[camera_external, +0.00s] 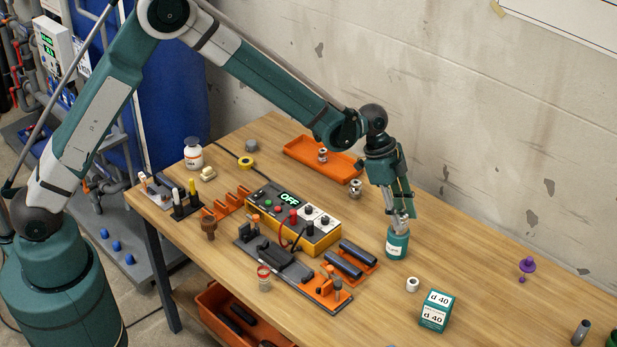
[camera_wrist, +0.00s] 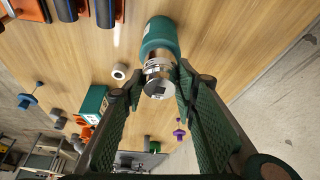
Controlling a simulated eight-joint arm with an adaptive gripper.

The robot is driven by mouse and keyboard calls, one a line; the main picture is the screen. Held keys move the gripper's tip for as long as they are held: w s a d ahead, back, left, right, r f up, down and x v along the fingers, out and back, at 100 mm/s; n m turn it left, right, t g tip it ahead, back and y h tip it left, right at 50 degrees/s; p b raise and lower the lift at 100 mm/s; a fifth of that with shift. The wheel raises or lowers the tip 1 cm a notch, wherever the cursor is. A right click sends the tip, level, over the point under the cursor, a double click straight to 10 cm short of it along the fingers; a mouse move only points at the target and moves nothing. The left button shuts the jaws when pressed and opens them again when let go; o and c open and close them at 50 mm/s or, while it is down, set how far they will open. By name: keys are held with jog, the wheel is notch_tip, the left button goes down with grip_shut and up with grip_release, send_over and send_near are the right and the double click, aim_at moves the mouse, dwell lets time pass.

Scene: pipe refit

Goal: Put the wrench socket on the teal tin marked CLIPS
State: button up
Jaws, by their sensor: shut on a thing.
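The teal tin (camera_external: 397,245) stands upright on the bench below my gripper, with a white label too small to read for sure. It also shows at the top of the wrist view (camera_wrist: 160,36). My gripper (camera_wrist: 160,85) is shut on the shiny metal wrench socket (camera_wrist: 158,76), one finger on each side. In the external view my gripper (camera_external: 399,212) is right over the tin, and the socket is mostly hidden between its fingers. The socket is in line with the tin's top; I cannot tell whether they touch.
A white ring (camera_external: 412,284) and a teal box marked d 40 (camera_external: 437,311) stand in front of the tin. An orange holder with dark cylinders (camera_external: 350,262) is to its left. An orange tray (camera_external: 300,150) lies behind. The bench to the right is mostly clear.

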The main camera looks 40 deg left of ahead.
jog(key=o, duration=1)
jog(key=shift+r, duration=0.15)
jog(key=shift+v, duration=5.95)
